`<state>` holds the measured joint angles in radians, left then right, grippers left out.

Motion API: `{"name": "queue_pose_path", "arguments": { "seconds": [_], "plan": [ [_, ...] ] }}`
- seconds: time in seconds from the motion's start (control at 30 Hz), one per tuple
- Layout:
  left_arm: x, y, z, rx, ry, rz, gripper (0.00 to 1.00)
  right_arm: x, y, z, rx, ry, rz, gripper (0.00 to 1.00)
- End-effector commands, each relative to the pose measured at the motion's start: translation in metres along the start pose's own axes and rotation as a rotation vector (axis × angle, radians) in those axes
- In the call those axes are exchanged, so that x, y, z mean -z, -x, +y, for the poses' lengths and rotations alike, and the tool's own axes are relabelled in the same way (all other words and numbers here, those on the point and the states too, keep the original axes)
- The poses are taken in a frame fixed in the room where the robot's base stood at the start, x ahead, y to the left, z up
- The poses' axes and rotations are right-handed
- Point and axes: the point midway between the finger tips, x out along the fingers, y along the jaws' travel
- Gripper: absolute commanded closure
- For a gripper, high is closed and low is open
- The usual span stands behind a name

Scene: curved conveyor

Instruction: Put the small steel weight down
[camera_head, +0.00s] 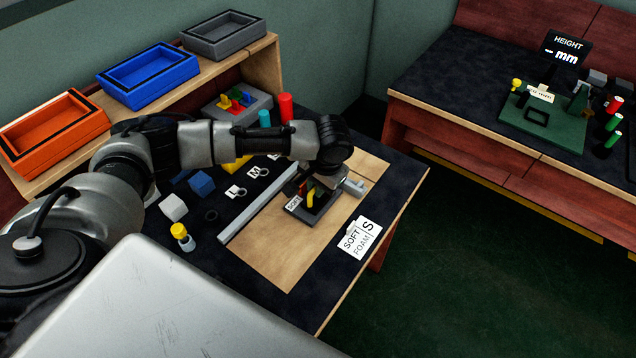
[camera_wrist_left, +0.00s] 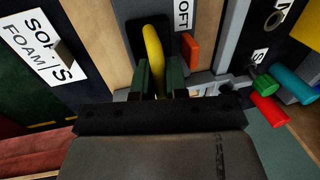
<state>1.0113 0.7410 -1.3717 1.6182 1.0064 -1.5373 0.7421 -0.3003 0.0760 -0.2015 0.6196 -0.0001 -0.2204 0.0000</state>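My left gripper (camera_head: 322,182) is low over a dark tray with a SOFT label (camera_head: 293,203) on the wooden board. In the left wrist view its two green-padded fingertips (camera_wrist_left: 159,80) stand on either side of a bent yellow piece (camera_wrist_left: 153,50). I cannot tell whether they touch it. The yellow piece (camera_head: 310,199) and an orange piece (camera_head: 302,188) also show at the tray in the head view. The orange piece (camera_wrist_left: 190,48) is right of the fingers in the wrist view. I cannot make out the small steel weight. My right gripper is not in view.
A card reading SOFT FOAM S (camera_head: 360,236) lies at the board's front right. A grey rail (camera_head: 262,208) runs along the board's left edge. Several coloured blocks and cylinders stand behind it. Orange (camera_head: 55,125), blue and grey bins sit on the back shelf. The board's near part is clear.

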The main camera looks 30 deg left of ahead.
Motion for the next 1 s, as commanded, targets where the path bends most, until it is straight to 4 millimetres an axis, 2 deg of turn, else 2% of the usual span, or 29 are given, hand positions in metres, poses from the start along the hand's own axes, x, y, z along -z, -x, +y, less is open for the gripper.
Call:
{"name": "queue_pose_path", "arguments": {
  "seconds": [0.03,0.17,0.43,0.53,0.67,1.0],
  "plan": [
    [0.0,0.0,0.0,0.0,0.0,0.0,0.79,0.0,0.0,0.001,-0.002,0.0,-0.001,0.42],
    [0.0,0.0,0.0,0.0,0.0,0.0,0.61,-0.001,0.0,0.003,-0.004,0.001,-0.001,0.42],
    [0.0,0.001,0.0,0.0,0.0,0.001,0.61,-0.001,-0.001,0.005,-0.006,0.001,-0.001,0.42],
    [0.0,0.009,0.0,-0.002,0.0,0.001,0.61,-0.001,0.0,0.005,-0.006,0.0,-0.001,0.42],
    [0.001,0.03,0.0,-0.002,0.0,0.003,0.61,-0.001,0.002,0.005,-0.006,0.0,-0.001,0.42],
    [0.0,0.1,0.0,-0.002,-0.002,0.002,0.61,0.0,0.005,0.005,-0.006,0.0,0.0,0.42]
  ]
}}
